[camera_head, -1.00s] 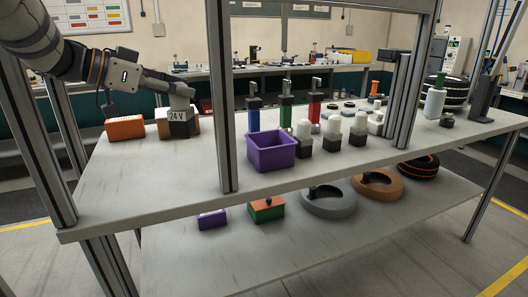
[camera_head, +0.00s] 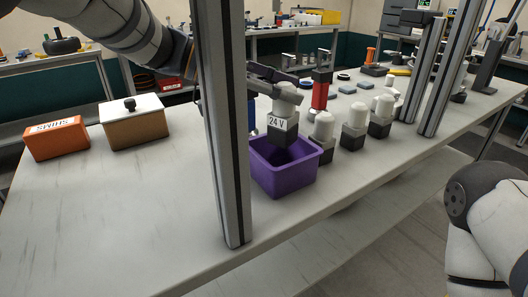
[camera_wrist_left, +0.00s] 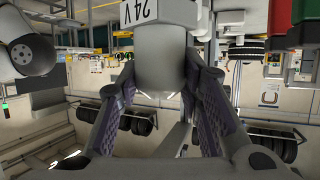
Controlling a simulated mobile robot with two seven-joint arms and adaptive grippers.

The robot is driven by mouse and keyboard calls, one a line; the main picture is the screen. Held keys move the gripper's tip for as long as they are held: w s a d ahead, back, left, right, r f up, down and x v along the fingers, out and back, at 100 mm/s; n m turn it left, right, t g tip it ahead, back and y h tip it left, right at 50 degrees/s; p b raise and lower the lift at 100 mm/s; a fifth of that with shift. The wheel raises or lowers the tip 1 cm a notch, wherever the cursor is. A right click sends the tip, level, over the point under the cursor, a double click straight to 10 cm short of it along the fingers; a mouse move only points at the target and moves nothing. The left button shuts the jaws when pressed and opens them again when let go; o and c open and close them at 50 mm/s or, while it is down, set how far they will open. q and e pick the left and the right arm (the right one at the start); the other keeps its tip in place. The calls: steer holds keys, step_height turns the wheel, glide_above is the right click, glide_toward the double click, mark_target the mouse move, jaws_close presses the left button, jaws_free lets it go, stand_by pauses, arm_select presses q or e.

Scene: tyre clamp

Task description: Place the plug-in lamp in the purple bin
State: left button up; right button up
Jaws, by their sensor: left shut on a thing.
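The plug-in lamp (camera_head: 287,105) has a white dome and a black base labelled "24 V". My left gripper (camera_head: 284,92) is shut on its white dome and holds it upright, base down, over the purple bin (camera_head: 282,180). The base overlaps the bin's opening in the picture; I cannot tell whether its bottom is below the rim. In the left wrist view the lamp (camera_wrist_left: 160,65) sits between the two fingers of my left gripper (camera_wrist_left: 164,92). Part of my left arm is hidden behind the post. My right gripper is out of view.
An upright metal post (camera_head: 226,130) stands left of the bin. Several similar white-domed lamps stand right of it, the nearest one (camera_head: 322,128) close to the rim. A red cylinder (camera_head: 320,90) stands behind. An orange box (camera_head: 56,138) and a lidded box (camera_head: 132,122) lie left.

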mark_target(280, 129)
arm_select(q)
step_height(280, 129, down, 8)
steer(key=shift+s+d+r, duration=0.1)
steer(key=o, duration=1.2)
steer(key=shift+o, duration=0.2)
steer(key=shift+a+r, duration=0.15)
steer(key=shift+a, duration=0.1)
steer(key=v, duration=1.1)
steer(key=shift+s+a, duration=0.15)
steer(key=shift+a, duration=0.1)
